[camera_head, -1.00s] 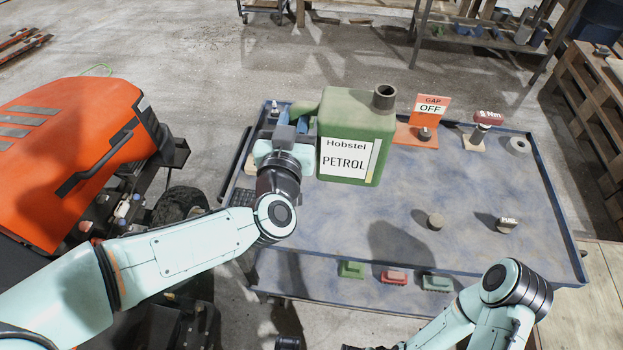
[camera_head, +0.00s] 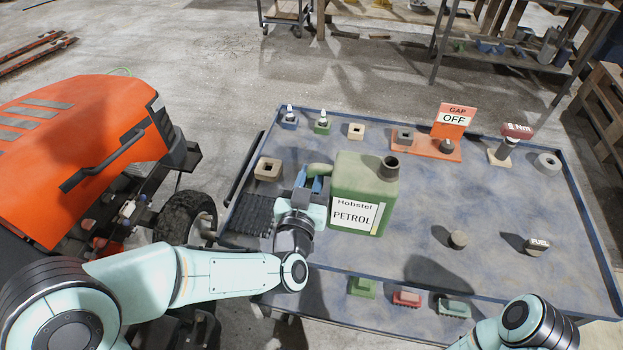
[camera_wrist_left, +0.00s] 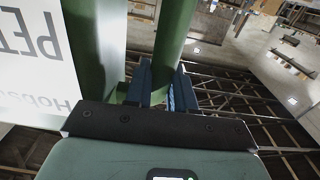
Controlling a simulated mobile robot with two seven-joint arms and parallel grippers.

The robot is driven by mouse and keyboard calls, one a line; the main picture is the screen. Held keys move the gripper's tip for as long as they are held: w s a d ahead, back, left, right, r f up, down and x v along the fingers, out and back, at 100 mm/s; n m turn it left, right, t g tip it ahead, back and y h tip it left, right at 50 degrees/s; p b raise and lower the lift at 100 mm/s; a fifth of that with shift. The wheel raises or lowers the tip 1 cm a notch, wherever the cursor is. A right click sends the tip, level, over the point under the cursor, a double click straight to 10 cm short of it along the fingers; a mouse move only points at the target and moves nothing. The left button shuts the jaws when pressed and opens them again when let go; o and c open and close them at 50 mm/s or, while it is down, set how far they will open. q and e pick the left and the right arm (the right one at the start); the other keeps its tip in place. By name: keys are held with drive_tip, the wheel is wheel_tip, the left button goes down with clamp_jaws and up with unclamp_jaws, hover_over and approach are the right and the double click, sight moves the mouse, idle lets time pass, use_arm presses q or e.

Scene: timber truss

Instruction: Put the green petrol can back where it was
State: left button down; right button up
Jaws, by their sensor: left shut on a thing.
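The green petrol can (camera_head: 350,178), with a white "Hobstel PETROL" label, is upright over the middle-left of the blue trolley top (camera_head: 500,235). My left gripper (camera_head: 313,184) is on the can's left side, shut on its green handle. In the left wrist view, the handle (camera_wrist_left: 173,35) runs between the two blue fingers, and part of the can's label (camera_wrist_left: 32,60) shows at the left. I cannot tell whether the can's base touches the trolley top. My right arm shows at the lower right, but its gripper is out of view.
Along the trolley's back stand small plugs, an orange "GAP OFF" stand (camera_head: 452,120), a torque tool (camera_head: 508,143) and a grey ring (camera_head: 547,163). A round knob (camera_head: 457,240) and FUEL piece (camera_head: 538,245) lie right of the can. An orange tractor (camera_head: 75,150) stands left.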

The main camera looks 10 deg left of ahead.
use_arm(q)
drive_tip(key=shift+r, duration=0.1)
drive_tip(key=c, duration=1.1)
unclamp_jaws()
drive_tip(key=shift+f, duration=0.2)
drive_tip(key=shift+o, duration=0.7)
